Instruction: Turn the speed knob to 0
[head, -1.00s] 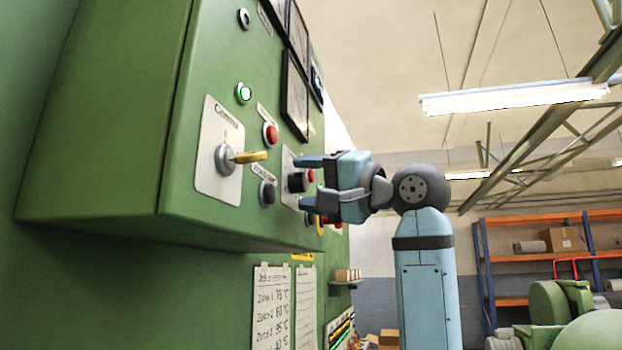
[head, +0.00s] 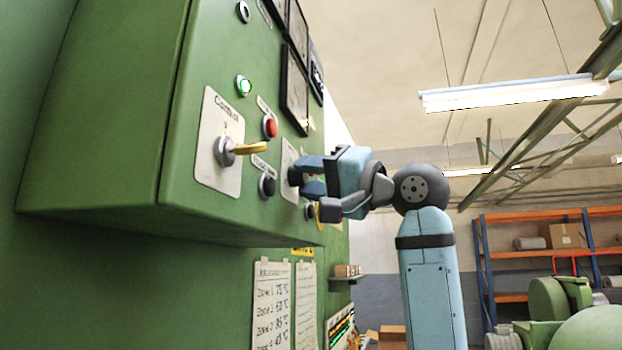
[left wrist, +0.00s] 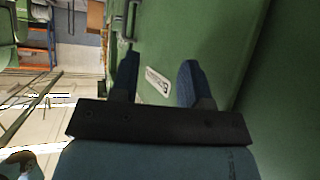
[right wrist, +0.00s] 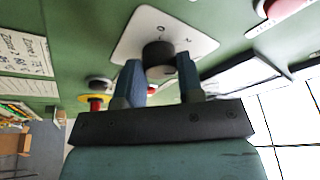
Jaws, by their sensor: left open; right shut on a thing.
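The black speed knob (right wrist: 159,60) sits on a white plate (right wrist: 140,32) with markings, on the green panel. In the right wrist view my right gripper (right wrist: 161,75) has one finger on each side of the knob and is shut on it. In the head view my right gripper (head: 304,178) reaches the panel and its fingers hide most of the knob. My left gripper (left wrist: 160,80) is open and empty in the left wrist view, its fingers apart before a green surface with a small white label (left wrist: 158,80). It is not visible in the head view.
Left of the knob are a key switch with a yellow key (head: 250,148), a black button (head: 267,185), a red button (head: 270,126) and a lit green lamp (head: 243,85). A yellow-ringed red button (right wrist: 95,101) lies close to my right fingers.

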